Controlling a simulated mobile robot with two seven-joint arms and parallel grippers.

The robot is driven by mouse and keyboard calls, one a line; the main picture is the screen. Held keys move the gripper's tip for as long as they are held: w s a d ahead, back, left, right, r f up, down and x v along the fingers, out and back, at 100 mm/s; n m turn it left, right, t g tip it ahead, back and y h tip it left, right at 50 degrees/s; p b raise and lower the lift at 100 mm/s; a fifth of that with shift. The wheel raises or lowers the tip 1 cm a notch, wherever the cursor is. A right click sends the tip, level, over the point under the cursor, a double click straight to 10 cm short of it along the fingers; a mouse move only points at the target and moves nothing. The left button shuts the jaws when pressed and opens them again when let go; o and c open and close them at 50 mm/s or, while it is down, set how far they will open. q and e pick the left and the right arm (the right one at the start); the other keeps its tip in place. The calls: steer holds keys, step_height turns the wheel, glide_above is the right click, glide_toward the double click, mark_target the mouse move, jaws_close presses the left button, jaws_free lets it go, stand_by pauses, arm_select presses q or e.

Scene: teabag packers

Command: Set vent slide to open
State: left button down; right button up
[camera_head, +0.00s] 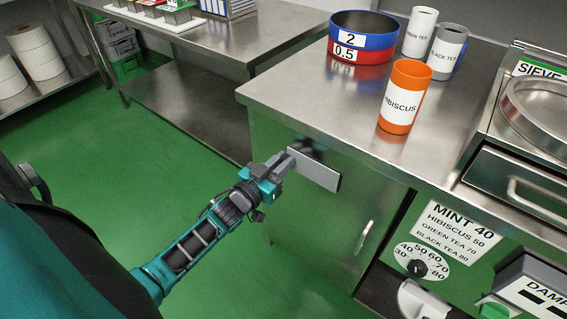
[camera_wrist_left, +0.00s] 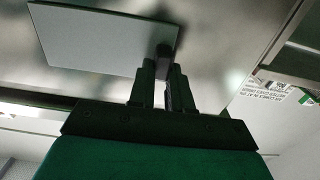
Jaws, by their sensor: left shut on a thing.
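A flat grey rectangular plate (camera_head: 318,172), which looks like the vent slide, is on the front of the steel cabinet below the counter edge. It also shows in the wrist view (camera_wrist_left: 95,45). My left gripper (camera_head: 285,163) is at the plate's left end in the head view. In the wrist view its fingers (camera_wrist_left: 166,85) are shut on a small grip piece (camera_wrist_left: 165,58) beside the plate's edge. A dark patch shows just above the plate; I cannot tell if it is an opening or a shadow. My right gripper is out of view.
On the counter (camera_head: 290,90) stand an orange hibiscus canister (camera_head: 405,90), a black tea canister (camera_head: 447,50), a green tea canister (camera_head: 419,32) and a blue-and-red sieve ring (camera_head: 361,30). A cabinet door handle (camera_head: 364,236) is to the lower right. Green floor lies open at left.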

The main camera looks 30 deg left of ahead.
arm_select(q)
steer(key=a, duration=0.7)
steer(key=shift+w+f, duration=0.1)
steer(key=shift+w, duration=0.2)
steer(key=shift+a, duration=0.2)
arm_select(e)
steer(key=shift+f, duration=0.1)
arm_select(q)
steer(key=c, duration=1)
jaws_free()
steer(key=shift+c, duration=0.2)
steer(key=shift+s, duration=0.1)
steer(key=shift+s, duration=0.3)
steer(key=s+a+p, duration=0.1)
steer(key=s+p, duration=0.1)
steer(key=s, duration=1)
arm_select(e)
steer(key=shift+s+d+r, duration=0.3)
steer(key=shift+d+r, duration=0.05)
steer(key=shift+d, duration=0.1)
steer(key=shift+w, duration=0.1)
